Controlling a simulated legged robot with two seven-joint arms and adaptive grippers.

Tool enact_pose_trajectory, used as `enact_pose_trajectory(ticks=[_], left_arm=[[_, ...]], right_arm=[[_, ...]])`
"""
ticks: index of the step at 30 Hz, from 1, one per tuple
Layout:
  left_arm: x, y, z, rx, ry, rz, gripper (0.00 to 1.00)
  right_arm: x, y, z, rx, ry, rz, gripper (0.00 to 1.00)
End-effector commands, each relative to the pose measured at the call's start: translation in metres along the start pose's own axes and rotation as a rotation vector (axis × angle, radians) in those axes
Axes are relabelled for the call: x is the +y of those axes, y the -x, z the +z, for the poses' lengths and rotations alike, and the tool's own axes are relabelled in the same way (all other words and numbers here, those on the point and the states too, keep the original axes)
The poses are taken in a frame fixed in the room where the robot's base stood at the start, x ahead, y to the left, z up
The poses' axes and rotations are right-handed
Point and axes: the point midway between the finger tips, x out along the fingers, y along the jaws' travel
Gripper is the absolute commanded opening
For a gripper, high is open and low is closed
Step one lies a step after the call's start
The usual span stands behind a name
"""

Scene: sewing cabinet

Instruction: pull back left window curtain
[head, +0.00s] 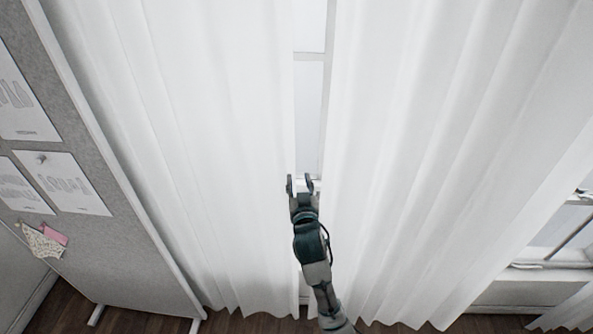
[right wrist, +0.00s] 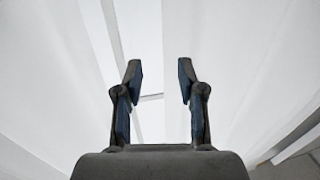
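The left window curtain (head: 195,130) is a white pleated panel hanging left of a narrow gap. A second white curtain (head: 420,140) hangs right of the gap. The window (head: 312,75) shows as a pale strip between them. My right gripper (head: 300,181) is raised in front of the gap, by the left curtain's inner edge. In the right wrist view its two fingers (right wrist: 160,75) are apart, with nothing held between them. Whether a finger touches the curtain cannot be told. My left gripper is out of view.
A grey pinboard (head: 95,150) with pinned papers stands on feet at the left, close to the left curtain. Another window part and sill (head: 550,255) show at the right. Dark wooden floor (head: 150,322) runs along the bottom.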

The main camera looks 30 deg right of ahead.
Motion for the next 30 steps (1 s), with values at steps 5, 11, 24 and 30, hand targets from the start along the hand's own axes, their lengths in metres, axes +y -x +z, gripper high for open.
enact_pose_trajectory(ticks=[5,11,24,30], left_arm=[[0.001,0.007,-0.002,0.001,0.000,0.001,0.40],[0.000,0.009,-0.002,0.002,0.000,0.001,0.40],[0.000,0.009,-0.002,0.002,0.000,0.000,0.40],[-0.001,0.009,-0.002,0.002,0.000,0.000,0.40]], right_arm=[[0.000,-0.034,-0.002,0.000,0.000,0.000,0.39],[-0.001,-0.053,-0.001,0.001,0.001,0.000,0.39],[0.000,-0.057,0.001,0.000,-0.001,-0.001,0.12],[0.000,-0.057,0.001,0.000,-0.001,0.000,0.00]])
